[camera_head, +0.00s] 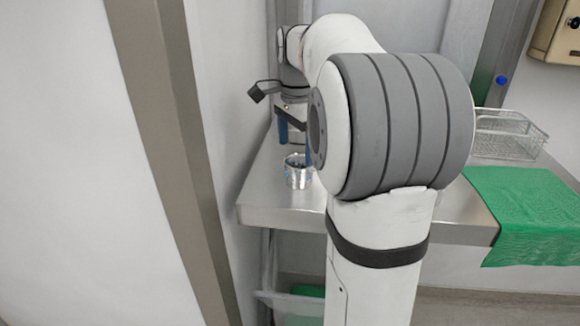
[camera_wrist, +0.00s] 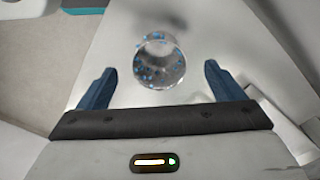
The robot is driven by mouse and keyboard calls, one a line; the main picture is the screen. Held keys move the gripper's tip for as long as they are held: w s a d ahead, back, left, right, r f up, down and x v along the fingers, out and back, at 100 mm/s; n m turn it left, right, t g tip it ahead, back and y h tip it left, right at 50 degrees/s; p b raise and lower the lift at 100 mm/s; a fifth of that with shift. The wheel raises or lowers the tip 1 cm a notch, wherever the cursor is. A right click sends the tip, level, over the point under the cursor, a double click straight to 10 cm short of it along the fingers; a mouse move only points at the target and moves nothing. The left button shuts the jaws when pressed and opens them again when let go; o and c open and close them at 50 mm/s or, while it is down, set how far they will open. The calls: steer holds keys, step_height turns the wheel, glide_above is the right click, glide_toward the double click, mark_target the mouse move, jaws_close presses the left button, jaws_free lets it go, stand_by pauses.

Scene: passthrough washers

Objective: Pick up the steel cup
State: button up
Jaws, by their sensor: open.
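The steel cup (camera_head: 298,172) is a small shiny metal cup standing upright on the steel table, near its left end. In the wrist view the cup (camera_wrist: 159,66) shows from above, with blue specks on it. My gripper (camera_wrist: 158,80) has two blue fingers, spread apart and empty, with the cup between and slightly beyond their tips in that picture. In the head view my gripper (camera_head: 295,140) points down just above the cup. My arm hides part of the right finger there. I cannot tell the exact height gap between fingertips and cup.
The steel table (camera_head: 285,215) has a wall close on its left. A green cloth (camera_head: 530,205) drapes over the table's front edge at the right, with a wire basket (camera_head: 508,135) behind it. A beige box (camera_head: 556,32) hangs at the upper right. My arm hides the table's middle.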

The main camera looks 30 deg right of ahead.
mark_target(299, 176)
steer(key=f, duration=0.4)
steer(key=f+p, duration=0.1)
steer(key=f, duration=0.2)
steer(key=shift+d, duration=0.4)
steer(key=shift+c, duration=0.2)
steer(key=c, duration=1)
